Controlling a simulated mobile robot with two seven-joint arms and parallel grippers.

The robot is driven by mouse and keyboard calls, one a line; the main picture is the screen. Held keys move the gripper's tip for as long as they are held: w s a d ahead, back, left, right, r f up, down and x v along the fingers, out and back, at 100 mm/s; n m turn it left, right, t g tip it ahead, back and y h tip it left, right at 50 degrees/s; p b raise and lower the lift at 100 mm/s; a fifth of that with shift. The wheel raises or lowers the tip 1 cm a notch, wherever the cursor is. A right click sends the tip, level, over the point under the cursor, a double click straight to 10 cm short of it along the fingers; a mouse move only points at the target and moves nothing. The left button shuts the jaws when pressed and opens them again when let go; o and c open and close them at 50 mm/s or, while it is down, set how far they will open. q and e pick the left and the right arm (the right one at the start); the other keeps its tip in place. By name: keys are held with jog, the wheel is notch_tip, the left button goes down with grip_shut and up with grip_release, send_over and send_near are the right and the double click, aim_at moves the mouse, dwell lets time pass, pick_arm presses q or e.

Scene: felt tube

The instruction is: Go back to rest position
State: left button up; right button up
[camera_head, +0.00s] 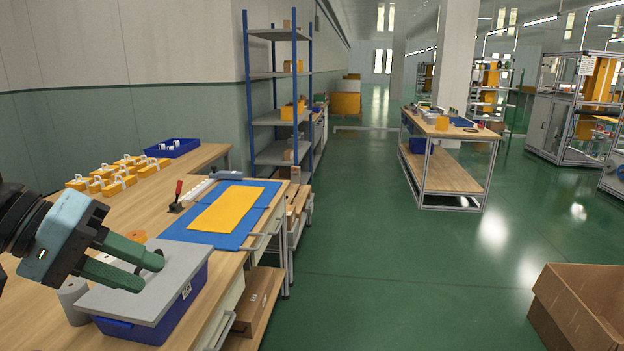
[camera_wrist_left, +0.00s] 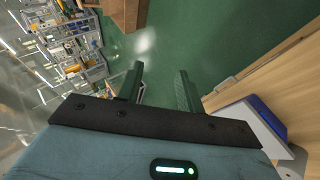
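My left gripper (camera_head: 150,272) comes in from the left in the head view, above the grey board on a blue box. Its two green fingers are apart with nothing between them. In the left wrist view the gripper (camera_wrist_left: 160,72) also shows open and empty, with green floor beyond the fingers. My right gripper is in neither view. A yellow felt sheet (camera_head: 226,209) lies flat on a blue mat (camera_head: 180,231) on the wooden workbench (camera_head: 45,235).
The grey board (camera_head: 180,262) covers the blue box (camera_head: 182,317) near the bench edge. Several orange blocks (camera_head: 125,166) and a blue bin (camera_head: 172,148) stand at the bench's back. A shelf rack (camera_head: 270,118) rises beyond. A cardboard box (camera_head: 580,308) is at lower right; the middle floor is clear.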

pick_arm(q)
jog(key=d+f+n+g+h, duration=0.1)
jog(key=d+f+n+h, duration=0.6)
jog(key=d+n+h, duration=0.65)
jog(key=s+a+f+m+t+y, duration=0.1)
jog(key=a+f+m+t+y, duration=0.3)
jog(key=f+m, duration=0.55)
jog(key=a+f+m+t+y, duration=0.2)
jog(key=f+m+t+y, duration=0.3)
jog(key=f+m+y, duration=0.45)
jog(key=s+a+f+m+t+y, duration=0.1)
jog(key=a+f+m+t+y, duration=0.3)
jog(key=f+m, duration=0.55)
jog(key=s+f+n+g+y, duration=0.1)
jog(key=s+f+n+g, duration=0.3)
jog(key=s+f, duration=0.4)
jog(key=s+d+f+n+g+y+p, duration=0.1)
jog(key=s+f+n+g, duration=0.2)
jog(key=s+f+n, duration=0.4)
jog(key=s+f, duration=0.2)
jog(key=s, duration=0.3)
jog(key=shift+s+g+y, duration=0.25)
jog(key=shift+g+y, duration=0.05)
jog(key=shift+g, duration=0.1)
